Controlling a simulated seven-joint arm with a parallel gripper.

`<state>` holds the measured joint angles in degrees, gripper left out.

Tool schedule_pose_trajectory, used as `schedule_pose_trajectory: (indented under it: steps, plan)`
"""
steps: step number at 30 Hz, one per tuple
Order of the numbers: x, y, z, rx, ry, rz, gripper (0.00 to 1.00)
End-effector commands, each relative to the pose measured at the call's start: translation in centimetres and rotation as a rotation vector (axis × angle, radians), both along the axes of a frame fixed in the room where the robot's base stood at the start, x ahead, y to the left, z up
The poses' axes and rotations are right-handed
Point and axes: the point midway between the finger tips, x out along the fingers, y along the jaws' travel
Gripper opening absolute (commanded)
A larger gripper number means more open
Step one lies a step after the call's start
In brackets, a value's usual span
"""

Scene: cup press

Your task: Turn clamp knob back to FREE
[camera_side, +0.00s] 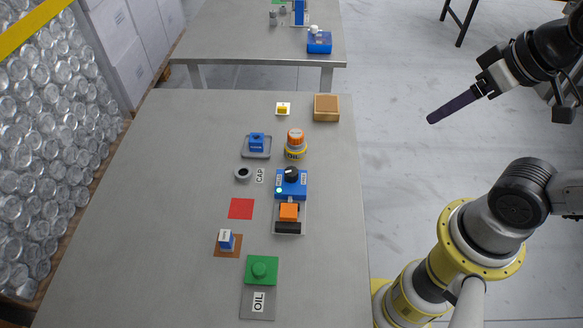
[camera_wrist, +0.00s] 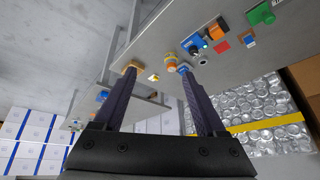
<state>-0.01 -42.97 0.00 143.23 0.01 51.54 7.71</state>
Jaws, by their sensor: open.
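The clamp knob (camera_side: 291,174) is a black round knob on top of a blue clamp block (camera_side: 292,190), which stands right of the middle of the grey table. Small white labels flank the knob, too small to read, and I cannot tell which one it points to. A green lamp (camera_side: 279,190) shows on the block. An orange block (camera_side: 289,211) and a black part sit in front of it on a pale base. In the wrist view the blue clamp block (camera_wrist: 192,43) is small and far off. My gripper (camera_side: 432,119) is open and empty, raised well right of the table; its fingers also show in the wrist view (camera_wrist: 159,69).
An orange-capped oil container (camera_side: 295,148) stands just behind the clamp block. A grey ring (camera_side: 243,174), blue piece on a tray (camera_side: 257,142), red square (camera_side: 241,208), blue-white block (camera_side: 226,241) and green block (camera_side: 262,270) lie around it. A wooden box (camera_side: 326,107) is at the back right.

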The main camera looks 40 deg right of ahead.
Motion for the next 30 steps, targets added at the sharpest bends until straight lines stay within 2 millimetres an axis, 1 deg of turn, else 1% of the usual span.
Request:
schedule_pose_trajectory:
  steps: [2, 4, 8, 11, 12, 14, 16, 18, 20, 21, 23, 24, 26, 27, 29, 30]
  plan:
    - [0.3, 0.0, 0.6, 0.065, -0.016, -0.119, 0.73]
    - [1.1, 0.0, 1.7, 0.142, -0.039, -0.253, 0.73]
    - [3.5, 0.2, 3.3, 0.290, -0.036, -0.506, 0.73]
    - [6.0, 0.6, 4.1, 0.397, -0.012, -0.696, 0.73]
    - [7.1, 0.9, 4.3, 0.436, 0.003, -0.772, 0.73]
    - [9.0, 1.4, 4.5, 0.490, 0.028, -0.884, 0.73]
    - [11.4, 2.1, 4.3, 0.546, 0.063, -1.017, 0.73]
    - [13.8, 3.0, 3.7, 0.588, 0.098, -1.142, 0.73]
    - [15.8, 3.8, 2.9, 0.614, 0.128, -1.238, 0.73]
    - [17.1, 4.4, 2.3, 0.625, 0.148, -1.299, 0.73]
    - [18.9, 5.4, 1.0, 0.632, 0.176, -1.381, 0.73]
    - [20.0, 6.1, 0.1, 0.633, 0.195, -1.431, 0.73]
    - [21.6, 7.2, -1.5, 0.624, 0.222, -1.494, 0.73]
    - [22.6, 7.9, -2.7, 0.615, 0.239, -1.531, 0.73]
    - [23.8, 9.0, -4.7, 0.590, 0.264, -1.572, 0.73]
    - [24.5, 9.8, -6.0, 0.570, 0.280, -1.586, 0.73]
